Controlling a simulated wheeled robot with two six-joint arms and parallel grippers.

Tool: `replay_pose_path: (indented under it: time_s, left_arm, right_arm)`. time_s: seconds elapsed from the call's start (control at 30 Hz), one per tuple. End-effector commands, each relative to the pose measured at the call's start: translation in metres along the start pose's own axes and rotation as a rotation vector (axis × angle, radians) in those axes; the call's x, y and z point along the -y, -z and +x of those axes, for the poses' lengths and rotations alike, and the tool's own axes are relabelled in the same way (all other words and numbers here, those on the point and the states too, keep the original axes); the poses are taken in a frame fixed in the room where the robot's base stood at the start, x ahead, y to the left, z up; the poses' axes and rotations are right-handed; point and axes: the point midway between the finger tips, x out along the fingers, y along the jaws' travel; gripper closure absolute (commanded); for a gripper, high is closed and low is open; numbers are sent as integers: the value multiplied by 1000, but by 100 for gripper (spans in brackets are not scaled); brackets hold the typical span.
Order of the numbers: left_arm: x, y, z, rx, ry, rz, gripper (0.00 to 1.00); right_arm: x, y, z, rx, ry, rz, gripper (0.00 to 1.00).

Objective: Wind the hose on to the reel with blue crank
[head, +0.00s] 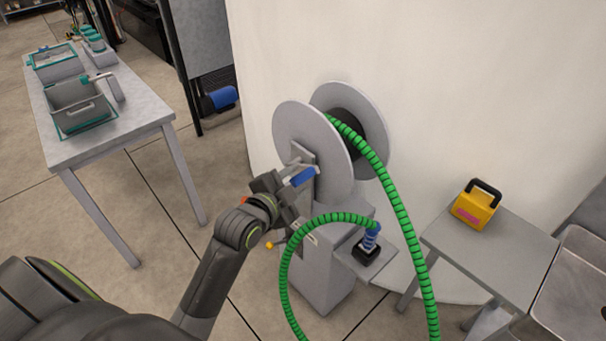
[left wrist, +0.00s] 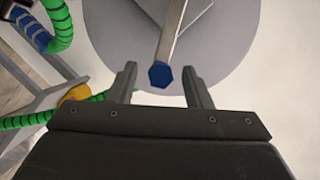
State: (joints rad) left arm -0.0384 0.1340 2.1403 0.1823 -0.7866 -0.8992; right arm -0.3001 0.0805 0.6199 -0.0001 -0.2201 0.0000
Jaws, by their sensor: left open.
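The hose reel (head: 312,146) has two grey discs and stands on a grey pedestal against a pale curved wall. Its blue crank handle (head: 303,177) sticks out from the near disc on a grey arm. The green ribbed hose (head: 391,190) runs over the reel's hub, down to the floor and loops up to a blue fitting (head: 371,236) on a small shelf. My left gripper (head: 287,187) is open just left of the crank handle. In the left wrist view the blue handle end (left wrist: 160,75) shows between the two open fingers (left wrist: 160,88), apart from both. My right gripper is not in view.
A grey table (head: 150,115) with grey bins and green-topped items stands at the left. A yellow box with a black handle (head: 474,207) sits on a small grey table (head: 500,250) at the right. The floor between the left table and reel is clear.

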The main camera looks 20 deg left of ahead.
Motion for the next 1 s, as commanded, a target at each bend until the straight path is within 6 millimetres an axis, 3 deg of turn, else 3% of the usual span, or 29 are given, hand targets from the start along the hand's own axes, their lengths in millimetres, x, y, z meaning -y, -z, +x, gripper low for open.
replay_pose_path:
  time_s: [0.1,0.3,0.67,1.0]
  left_arm:
    - [0,1,18,0,0,0,55]
    - [0,0,34,-1,1,0,55]
    - [0,0,38,0,1,0,55]
    - [0,0,38,0,0,0,97]
  right_arm:
    - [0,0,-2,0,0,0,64]
    - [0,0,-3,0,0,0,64]
    - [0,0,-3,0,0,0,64]
    - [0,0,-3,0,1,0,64]
